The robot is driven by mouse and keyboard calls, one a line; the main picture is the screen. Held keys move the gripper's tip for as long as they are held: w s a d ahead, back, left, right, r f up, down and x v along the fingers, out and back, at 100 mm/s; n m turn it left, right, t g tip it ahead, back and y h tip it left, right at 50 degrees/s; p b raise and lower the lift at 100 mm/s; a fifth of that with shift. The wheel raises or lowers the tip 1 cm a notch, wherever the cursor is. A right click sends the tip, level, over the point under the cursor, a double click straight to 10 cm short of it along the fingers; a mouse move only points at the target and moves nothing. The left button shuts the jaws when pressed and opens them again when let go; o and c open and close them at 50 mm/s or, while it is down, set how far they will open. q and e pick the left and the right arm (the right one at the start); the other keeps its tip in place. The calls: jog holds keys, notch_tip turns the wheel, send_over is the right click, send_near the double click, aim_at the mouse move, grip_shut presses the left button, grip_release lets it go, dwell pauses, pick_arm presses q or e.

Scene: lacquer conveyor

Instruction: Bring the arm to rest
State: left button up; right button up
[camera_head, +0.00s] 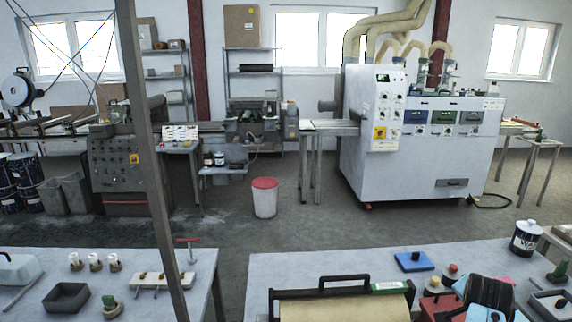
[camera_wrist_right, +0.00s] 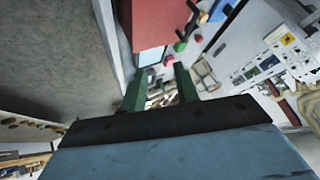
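My right gripper (camera_wrist_right: 161,72) shows in the right wrist view as two green fingers standing apart, with no object clearly held between them. Beyond the fingertips is a red box-like thing (camera_wrist_right: 182,44) with small coloured knobs near it; I cannot tell the distance. In the head view a black and light-blue part that looks like my right wrist (camera_head: 488,294) is at the bottom right, over the near right table (camera_head: 300,266). Its fingertips cannot be made out there. My left gripper is not in view.
The left table (camera_head: 214,262) holds a dark tray (camera_head: 66,298) and small fixtures. A slanted grey post (camera_head: 150,150) crosses the left. Machines stand behind open floor.

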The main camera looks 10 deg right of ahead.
jog(key=s+a+f+n+g+y, duration=0.1)
jog(key=s+a+f+n+y, duration=0.25)
jog(key=s+a+n, duration=0.8)
jog(key=s+a+f+n+g+y, duration=0.1)
jog(key=s+a+f+n+y, duration=0.4)
jog(key=s+a, duration=1.05)
notch_tip(320, 180, down, 28)
jog(key=n+g+h+b, duration=0.1)
jog(key=h+b, duration=0.1)
jog(key=b, duration=0.3)
jog(key=s+d+f+g+b, duration=0.1)
jog(key=s+f+b, duration=0.4)
jog(key=s+f, duration=1.1)
notch_tip(320, 180, down, 4)
jog(key=shift+s+d+g, duration=0.3)
jog(key=shift+s+d, duration=0.05)
jog(key=shift+d, duration=0.2)
jog(key=shift+n, duration=0.25)
